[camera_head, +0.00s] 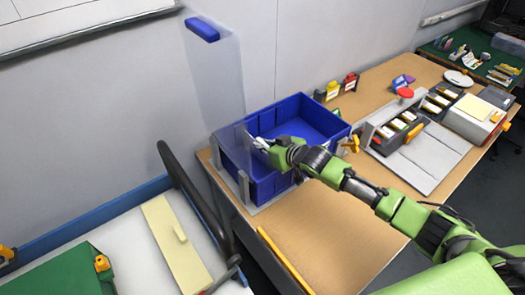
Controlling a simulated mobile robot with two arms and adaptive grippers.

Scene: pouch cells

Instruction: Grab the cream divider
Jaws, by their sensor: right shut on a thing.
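The cream divider (176,246) is a long pale board with a small raised grip on its face. It lies on a white surface at the lower left, well apart from my right gripper. My right gripper (257,145) reaches in from the right over the blue bin (262,186). Its fingers are shut at the lower right edge of a tall clear panel (216,80), which appears to be what they hold. The fingertips are small and partly hidden. The panel stands upright at the bin's left end and has a blue top grip (202,29). My left gripper is not in view.
A dark curved rail (192,195) stands between the cream divider and the wooden table (318,238). A green box (70,277) is left of the divider. A grey fixture with cells (397,128) stands right of the bin.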

